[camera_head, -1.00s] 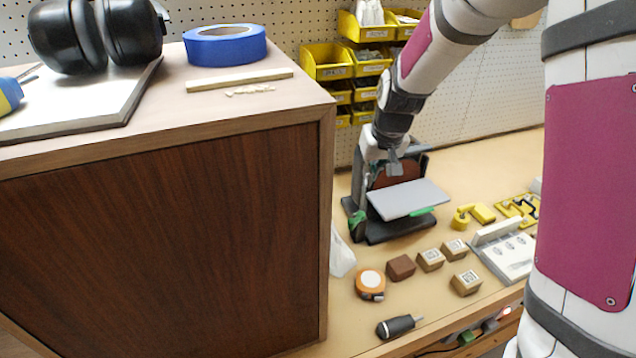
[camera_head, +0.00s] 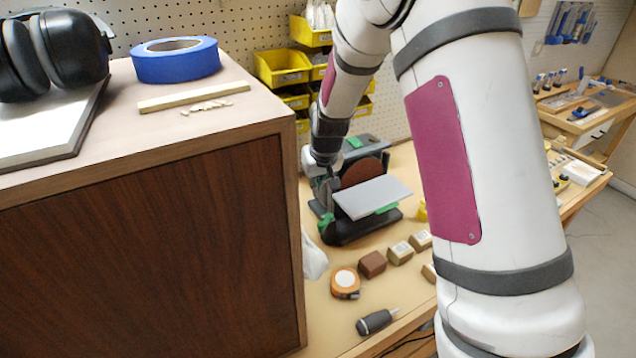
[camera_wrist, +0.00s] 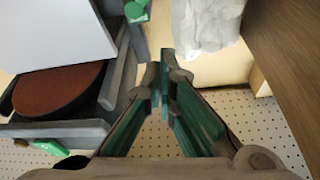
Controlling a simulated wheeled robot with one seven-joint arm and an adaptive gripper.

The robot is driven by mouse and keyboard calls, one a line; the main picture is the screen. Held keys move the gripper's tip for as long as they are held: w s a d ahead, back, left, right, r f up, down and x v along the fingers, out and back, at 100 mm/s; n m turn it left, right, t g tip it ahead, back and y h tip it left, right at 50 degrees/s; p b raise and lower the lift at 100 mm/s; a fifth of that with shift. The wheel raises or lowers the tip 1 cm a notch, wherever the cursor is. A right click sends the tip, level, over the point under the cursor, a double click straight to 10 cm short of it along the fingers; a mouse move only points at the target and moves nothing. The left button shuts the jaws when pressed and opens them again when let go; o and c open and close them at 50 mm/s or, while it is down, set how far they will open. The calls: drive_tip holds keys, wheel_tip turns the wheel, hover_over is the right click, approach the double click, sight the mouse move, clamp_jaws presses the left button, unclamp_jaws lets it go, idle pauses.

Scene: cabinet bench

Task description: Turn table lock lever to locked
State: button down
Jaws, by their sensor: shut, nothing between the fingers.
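The disc sander stands on the bench, with a grey tilting table (camera_head: 372,197) in front of a reddish-brown disc (camera_head: 361,172). In the wrist view the table (camera_wrist: 50,32) is at the upper left, above the disc (camera_wrist: 60,90). A green lever-like part (camera_head: 326,221) is at the sander's left side; a green part (camera_wrist: 137,10) also shows at the top of the wrist view. I cannot tell for certain which green part is the lock lever. My gripper (camera_wrist: 165,62) is shut and empty, beside the sander's frame.
A wooden cabinet (camera_head: 150,250) stands close left of the sander. A white bag (camera_head: 313,255) lies between them. Yellow bins (camera_head: 283,66) hang behind.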

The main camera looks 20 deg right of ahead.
sight(325, 221)
wheel_tip(325, 221, down, 6)
drive_tip(key=s+p, duration=0.2)
drive_tip(key=shift+f, duration=0.15)
drive_tip(key=shift+s+d+n+y, duration=0.15)
drive_tip(key=shift+n+y, duration=0.05)
drive_tip(key=shift+n, duration=0.4)
drive_tip(key=shift+s+d+n+y, duration=0.1)
drive_tip(key=shift+s+n+y, duration=0.1)
drive_tip(key=shift+n, duration=0.4)
idle(0.3)
drive_tip(key=shift+s+d+n+y+p, duration=0.15)
drive_tip(key=shift+n+y, duration=0.05)
drive_tip(key=shift+n, duration=0.4)
drive_tip(key=shift+s+d+n+y+p, duration=0.1)
drive_tip(key=shift+s+n+y+p, duration=0.1)
drive_tip(key=shift+n, duration=0.4)
drive_tip(key=n, duration=0.1)
drive_tip(key=d+n+g+y, duration=0.1)
drive_tip(key=n, duration=0.3)
drive_tip(key=shift+s+d+g+y, duration=0.2)
drive_tip(key=shift+s+g+y, duration=0.1)
drive_tip(key=shift+s, duration=0.1)
drive_tip(key=shift+w, duration=0.1)
